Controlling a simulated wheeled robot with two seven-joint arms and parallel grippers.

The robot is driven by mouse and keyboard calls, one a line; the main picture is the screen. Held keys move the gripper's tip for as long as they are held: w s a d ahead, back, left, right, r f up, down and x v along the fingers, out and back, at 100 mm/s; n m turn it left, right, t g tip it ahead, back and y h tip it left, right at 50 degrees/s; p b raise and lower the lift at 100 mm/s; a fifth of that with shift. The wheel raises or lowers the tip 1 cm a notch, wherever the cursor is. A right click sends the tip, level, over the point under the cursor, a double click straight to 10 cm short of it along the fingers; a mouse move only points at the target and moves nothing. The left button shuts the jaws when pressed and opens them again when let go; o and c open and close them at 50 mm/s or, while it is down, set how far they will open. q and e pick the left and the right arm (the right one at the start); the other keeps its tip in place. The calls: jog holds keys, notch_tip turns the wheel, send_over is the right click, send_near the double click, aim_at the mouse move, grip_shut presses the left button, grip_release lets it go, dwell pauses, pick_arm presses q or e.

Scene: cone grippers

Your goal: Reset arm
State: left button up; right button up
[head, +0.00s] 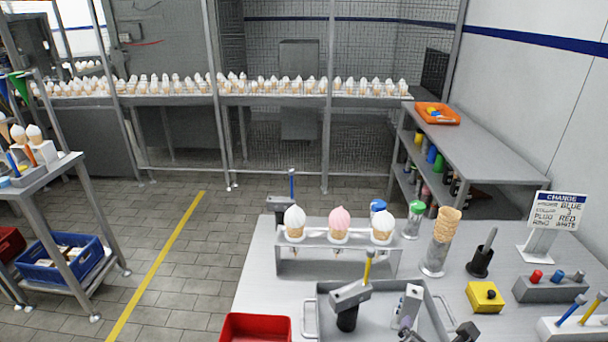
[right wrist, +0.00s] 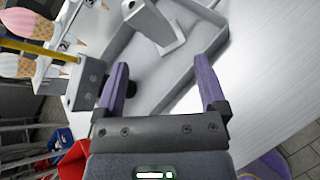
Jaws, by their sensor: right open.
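My right gripper (right wrist: 161,72) shows in the right wrist view with its two purple fingers spread wide and nothing between them. It is above a grey tray (right wrist: 185,92), which also shows at the front of the table in the head view (head: 432,318). A dark piece at the bottom edge of the head view may be part of this gripper, but I cannot be sure. My left gripper is not in view.
A grey tool with a black base (head: 350,294) and another grey tool (head: 410,308) are in the tray area. Behind stands a cone rack (head: 338,239). A red bin (head: 255,327) is left, a yellow block (head: 485,297) right.

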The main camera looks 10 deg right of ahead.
jog(key=s+a+r+m+g+y, duration=0.2)
jog(key=s+a+m+g+y, duration=0.15)
jog(key=s+a+m, duration=0.5)
jog(key=s+a+r+m+g+y, duration=0.1)
jog(key=s+a+m+g+y, duration=0.4)
jog(key=s+m, duration=0.65)
notch_tip(320, 180, down, 19)
jog(key=m+h+b, duration=0.1)
jog(key=b, duration=0.2)
pick_arm(q)
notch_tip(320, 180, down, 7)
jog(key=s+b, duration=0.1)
jog(key=b, duration=0.2)
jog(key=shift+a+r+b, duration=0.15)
jog(key=shift+b, duration=0.2)
pick_arm(e)
jog(key=s+d+f, duration=0.2)
jog(key=s+f, duration=1.1)
jog(key=f, duration=0.3)
jog(key=shift+s+d+f+g, duration=0.25)
jog(key=shift+d+g, duration=0.1)
jog(key=shift+g, duration=0.1)
jog(key=shift+h, duration=0.25)
